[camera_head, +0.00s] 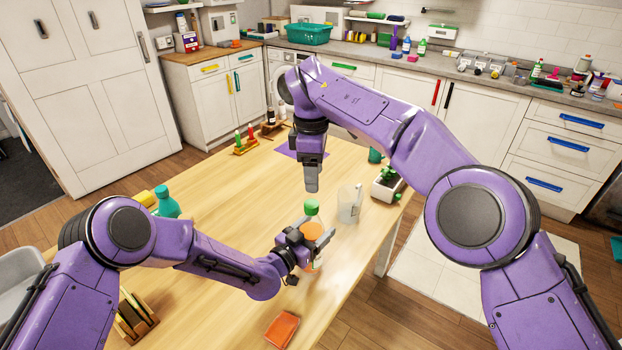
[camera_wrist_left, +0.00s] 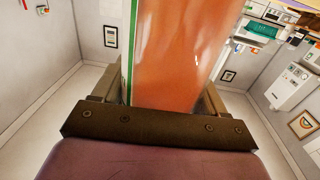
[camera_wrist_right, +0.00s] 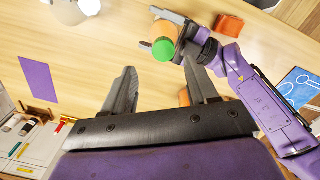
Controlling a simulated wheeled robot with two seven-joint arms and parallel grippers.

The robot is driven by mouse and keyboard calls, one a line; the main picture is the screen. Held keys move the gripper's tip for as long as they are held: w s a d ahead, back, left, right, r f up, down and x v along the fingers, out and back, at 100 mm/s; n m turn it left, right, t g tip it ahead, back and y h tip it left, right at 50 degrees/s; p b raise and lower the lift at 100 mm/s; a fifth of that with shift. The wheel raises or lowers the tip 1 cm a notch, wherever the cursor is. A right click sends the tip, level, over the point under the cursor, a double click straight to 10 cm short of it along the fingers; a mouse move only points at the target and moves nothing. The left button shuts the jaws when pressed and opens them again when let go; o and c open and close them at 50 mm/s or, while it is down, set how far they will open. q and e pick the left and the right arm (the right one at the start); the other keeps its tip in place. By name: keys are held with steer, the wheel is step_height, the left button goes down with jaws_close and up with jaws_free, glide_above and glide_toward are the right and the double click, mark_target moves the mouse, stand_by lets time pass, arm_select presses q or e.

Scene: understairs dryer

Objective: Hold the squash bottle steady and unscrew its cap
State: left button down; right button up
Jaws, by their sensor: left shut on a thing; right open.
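The squash bottle stands on the wooden table, with an orange body (camera_head: 313,232) and a green cap (camera_head: 312,205) on top. My left gripper (camera_head: 303,246) is shut on the bottle's body from the side. The left wrist view shows the orange body (camera_wrist_left: 175,50) close up between the fingers, with the cap out of frame. My right gripper (camera_head: 312,186) points down, open and empty, above and beyond the bottle in the head view. In the right wrist view the green cap (camera_wrist_right: 163,50) lies ahead of my open right fingers (camera_wrist_right: 162,88), apart from them. The bottle's base is partly hidden.
A clear jug (camera_head: 349,204) stands close right of the bottle, with a planter (camera_head: 386,186) beyond. An orange block (camera_head: 282,329) lies near the front edge. A purple mat (camera_head: 302,148) lies at the back. A teal bottle (camera_head: 167,204) stands left.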

mark_target(312, 203)
steer(key=m, duration=0.5)
steer(key=shift+a+f+m, duration=0.1)
steer(key=shift+f+m, duration=0.05)
steer(key=shift+m, duration=0.25)
steer(key=m, duration=0.4)
steer(key=shift+a, duration=0.15)
step_height(312, 203, down, 8)
steer(key=shift+c, duration=0.3)
jaws_close()
